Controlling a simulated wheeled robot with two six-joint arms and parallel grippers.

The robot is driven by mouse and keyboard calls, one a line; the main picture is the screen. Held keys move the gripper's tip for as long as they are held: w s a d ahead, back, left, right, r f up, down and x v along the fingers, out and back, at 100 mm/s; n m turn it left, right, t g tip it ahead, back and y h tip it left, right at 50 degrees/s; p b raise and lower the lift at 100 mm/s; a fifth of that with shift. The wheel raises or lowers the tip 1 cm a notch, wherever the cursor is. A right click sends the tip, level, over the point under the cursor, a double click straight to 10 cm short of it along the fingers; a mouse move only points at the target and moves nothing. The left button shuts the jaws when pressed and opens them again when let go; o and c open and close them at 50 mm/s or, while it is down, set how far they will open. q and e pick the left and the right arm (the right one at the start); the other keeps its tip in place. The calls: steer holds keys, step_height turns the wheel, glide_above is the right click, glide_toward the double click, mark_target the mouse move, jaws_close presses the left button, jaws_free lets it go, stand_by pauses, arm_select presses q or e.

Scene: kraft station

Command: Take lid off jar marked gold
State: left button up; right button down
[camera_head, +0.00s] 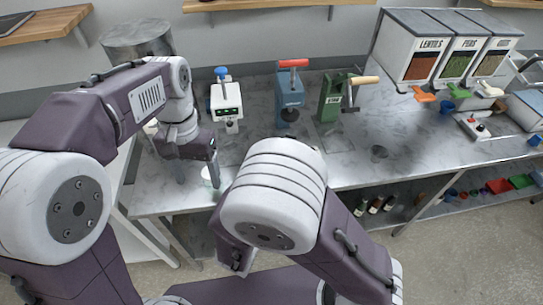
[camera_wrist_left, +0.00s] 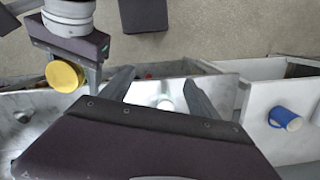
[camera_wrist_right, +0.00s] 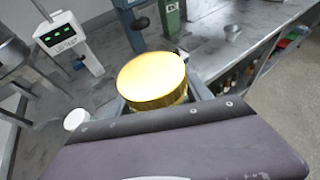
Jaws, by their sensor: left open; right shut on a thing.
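A round gold lid (camera_wrist_right: 152,80) sits between the fingers of my right gripper (camera_wrist_right: 160,100), which is shut on it. The lid also shows in the left wrist view (camera_wrist_left: 66,75), below the right gripper's fingers. What lies under the lid is mostly hidden, and I see no lettering on it. My left gripper (camera_head: 198,180) is open and empty, low over the front edge of the counter, fingers pointing down. In the head view my right arm hides the right gripper and the lid. A small pale round container (camera_head: 208,174) shows beside a left fingertip.
On the grey marble counter (camera_head: 345,170) stand a white device with a green display (camera_head: 226,104), a blue press (camera_head: 291,100) and a green press (camera_head: 332,98). Labelled dispensers (camera_head: 425,60) stand at the right. A blue cup (camera_wrist_left: 285,118) shows in the left wrist view.

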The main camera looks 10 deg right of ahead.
arm_select(q)
steer(key=d+r+m, duration=0.1)
steer(key=d+m, duration=0.1)
steer(key=d, duration=0.3)
steer(key=s+d+r+m, duration=0.1)
steer(key=d+r, duration=0.1)
steer(key=d, duration=0.4)
steer(key=s+d+r+m+t, duration=0.1)
steer(key=d+r+m, duration=0.1)
steer(key=d, duration=0.4)
steer(key=shift+r+m, duration=0.25)
steer(key=shift+m, duration=0.05)
step_height(320, 180, down, 8)
steer(key=shift+w+f, duration=0.1)
steer(key=c, duration=1.5)
steer(key=shift+o, duration=0.2)
steer(key=n, duration=0.5)
steer(key=shift+n, duration=0.4)
steer(key=n, duration=0.4)
